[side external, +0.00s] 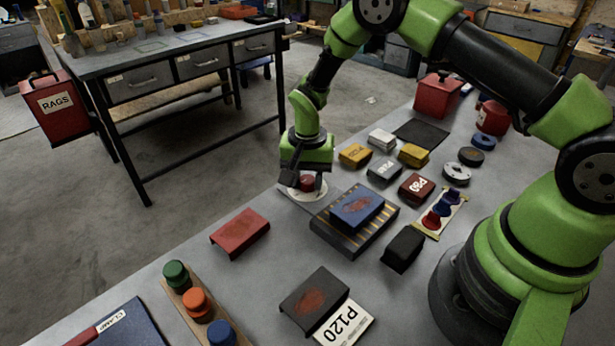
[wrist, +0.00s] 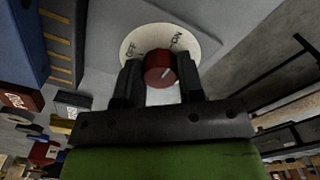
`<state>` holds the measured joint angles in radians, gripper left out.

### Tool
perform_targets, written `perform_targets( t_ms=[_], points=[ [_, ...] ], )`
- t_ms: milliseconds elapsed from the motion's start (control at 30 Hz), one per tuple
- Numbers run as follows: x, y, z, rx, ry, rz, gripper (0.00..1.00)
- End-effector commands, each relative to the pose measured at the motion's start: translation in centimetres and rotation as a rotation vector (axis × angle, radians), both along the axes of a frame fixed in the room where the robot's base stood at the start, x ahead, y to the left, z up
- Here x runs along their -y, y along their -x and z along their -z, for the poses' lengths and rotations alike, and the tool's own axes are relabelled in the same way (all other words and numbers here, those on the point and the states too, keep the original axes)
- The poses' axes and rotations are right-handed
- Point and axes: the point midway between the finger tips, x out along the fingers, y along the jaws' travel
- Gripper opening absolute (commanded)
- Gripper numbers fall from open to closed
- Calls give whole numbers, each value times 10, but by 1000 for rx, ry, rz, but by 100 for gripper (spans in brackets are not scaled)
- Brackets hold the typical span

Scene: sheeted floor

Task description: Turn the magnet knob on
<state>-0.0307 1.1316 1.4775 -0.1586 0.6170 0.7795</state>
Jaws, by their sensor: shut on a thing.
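The magnet knob (wrist: 158,70) is red with a pale pointer line and sits on a round white dial (wrist: 150,40) with dark lettering. In the wrist view the dial has one label left of the knob and one right of it, reading roughly OFF and ON. The line slants toward the upper right, on the side of the ON label. My gripper (wrist: 160,78) is shut on the knob, one dark finger on each side. In the side view, the knob (side external: 307,183) shows under my gripper (side external: 304,180), and the fingers partly cover the dial (side external: 319,193).
A striped dark block (side external: 346,240) with a blue sanding block (side external: 357,208) on it stands right of the dial. A red block (side external: 240,233) lies nearer the front. Several small blocks (side external: 355,155) lie behind. The bench edge runs close beside the dial.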

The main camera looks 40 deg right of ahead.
Motion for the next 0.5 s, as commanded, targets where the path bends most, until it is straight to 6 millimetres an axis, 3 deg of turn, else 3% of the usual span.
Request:
perform_targets(
  t_ms=[367,400,500],
  points=[
    [0,1,0,-3,-1,10,12],
    [0,1,0,-3,-1,10,38],
    [0,0,0,-2,-1,9,61]
  ],
)
